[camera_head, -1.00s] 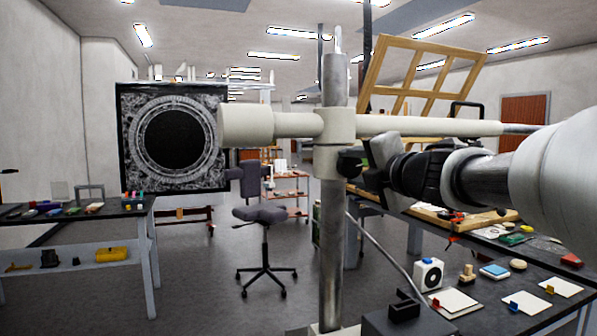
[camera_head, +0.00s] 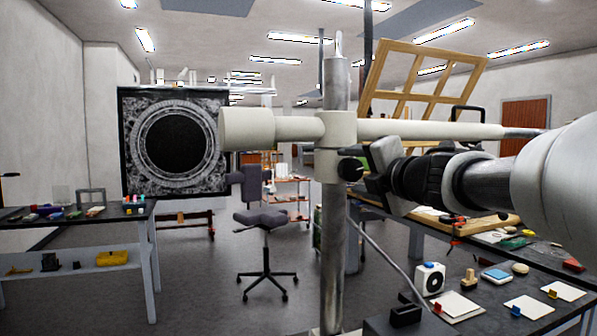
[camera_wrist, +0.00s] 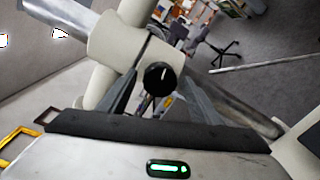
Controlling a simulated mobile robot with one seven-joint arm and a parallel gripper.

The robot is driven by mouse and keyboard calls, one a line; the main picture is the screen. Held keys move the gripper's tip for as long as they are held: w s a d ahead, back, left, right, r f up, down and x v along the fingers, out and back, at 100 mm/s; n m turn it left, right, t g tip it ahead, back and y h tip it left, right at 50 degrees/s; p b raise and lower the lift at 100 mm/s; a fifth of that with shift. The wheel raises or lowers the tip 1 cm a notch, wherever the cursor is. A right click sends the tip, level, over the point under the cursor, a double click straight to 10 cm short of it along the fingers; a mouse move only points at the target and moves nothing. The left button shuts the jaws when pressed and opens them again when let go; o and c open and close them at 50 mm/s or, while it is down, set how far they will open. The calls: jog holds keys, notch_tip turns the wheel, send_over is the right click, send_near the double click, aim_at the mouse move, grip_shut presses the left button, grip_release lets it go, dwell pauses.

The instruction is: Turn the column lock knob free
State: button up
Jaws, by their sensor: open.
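The column lock knob (camera_head: 350,169) is a small black round knob on the cream collar (camera_head: 336,146) of the upright metal column (camera_head: 333,240). In the wrist view the knob (camera_wrist: 160,77) faces me, with a short pale, near-upright mark on it. My gripper (camera_head: 372,166) is just right of the knob in the head view. In the wrist view the fingers of my gripper (camera_wrist: 160,92) stand apart, one on each side of the knob, with gaps showing. The gripper is open and holds nothing. Whether the fingertips reach past the knob's face I cannot tell.
A cream horizontal arm (camera_head: 430,128) passes through the collar just above my gripper. A dark panel with a round ornate frame (camera_head: 130,140) is at the left. A workbench with small items (camera_head: 480,270) lies below right. An office chair (camera_head: 266,222) stands behind.

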jog(key=shift+s, duration=0.1)
jog(key=f+p+v, duration=0.1)
jog(key=p+v, duration=0.2)
jog(key=v, duration=1.4)
jog(key=shift+d+r, duration=0.15)
jog(key=shift+r, duration=0.3)
